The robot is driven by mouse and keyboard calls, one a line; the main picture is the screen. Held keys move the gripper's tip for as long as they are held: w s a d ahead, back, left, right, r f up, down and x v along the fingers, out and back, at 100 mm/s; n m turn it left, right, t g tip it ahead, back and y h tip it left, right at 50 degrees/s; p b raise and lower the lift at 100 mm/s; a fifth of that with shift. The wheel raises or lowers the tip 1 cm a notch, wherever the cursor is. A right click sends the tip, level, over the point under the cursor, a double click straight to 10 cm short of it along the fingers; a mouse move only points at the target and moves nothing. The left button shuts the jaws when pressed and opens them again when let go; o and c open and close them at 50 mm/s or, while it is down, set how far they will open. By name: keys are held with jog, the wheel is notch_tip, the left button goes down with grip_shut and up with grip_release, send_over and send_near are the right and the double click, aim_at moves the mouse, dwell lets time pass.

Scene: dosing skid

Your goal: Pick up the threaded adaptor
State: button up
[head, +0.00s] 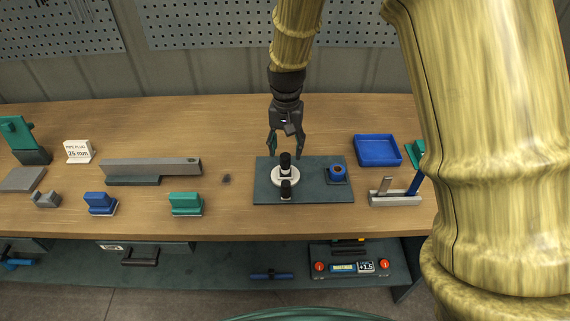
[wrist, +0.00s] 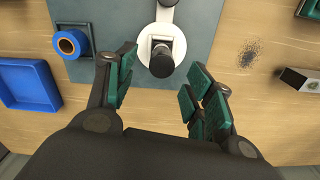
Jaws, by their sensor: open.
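A dark grey plate (head: 322,194) on the bench carries a white round base (head: 275,178). An upright black cylindrical piece (head: 285,160), perhaps the threaded adaptor, stands in it; its black top (wrist: 162,63) shows in the wrist view. No thread can be made out. A blue ring-shaped part (head: 338,171) sits in a dark square holder on the same plate, and also shows in the wrist view (wrist: 70,44). My gripper (head: 286,150) is open and empty, behind and above the black piece. In the wrist view its fingers (wrist: 162,88) spread to either side, short of the piece.
A second black piece (head: 286,191) stands at the front of the white base. A blue tray (head: 377,150) and a grey block with upright pieces (head: 396,199) are to the right. A teal block (head: 186,203) and grey bar (head: 152,167) are left.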

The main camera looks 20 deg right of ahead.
aim_at(285, 155)
jog(key=shift+a+f+p, duration=0.1)
jog(key=shift+f+p, duration=0.75)
jog(key=shift+f, duration=1.9)
jog(key=c, duration=1.1)
